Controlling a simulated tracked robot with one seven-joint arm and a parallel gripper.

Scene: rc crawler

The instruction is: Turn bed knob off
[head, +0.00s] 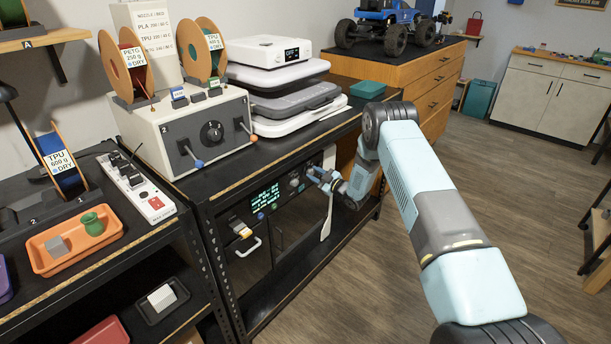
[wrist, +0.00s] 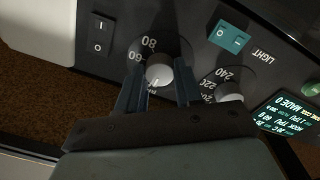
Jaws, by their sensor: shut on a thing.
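The bed knob (wrist: 159,72) is a pale round dial on the dark front panel of the printer, with 60 and 80 printed around it. My gripper (head: 318,176) reaches the panel in the head view. In the wrist view its two dark fingers (wrist: 158,88) stand on either side of the knob, shut on it. The knob's pointer and the lettering below it are partly hidden and too small to read surely. A second knob (wrist: 229,97), with 220 and 240 beside it, sits to the right in the wrist view, clear of the fingers.
A lit display (head: 265,198) is left of my gripper in the head view. A rocker switch (wrist: 99,35) and a teal light switch (wrist: 229,38) flank the knob. The dark bench (head: 290,148) overhangs the panel. Open floor (head: 370,260) lies to the right.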

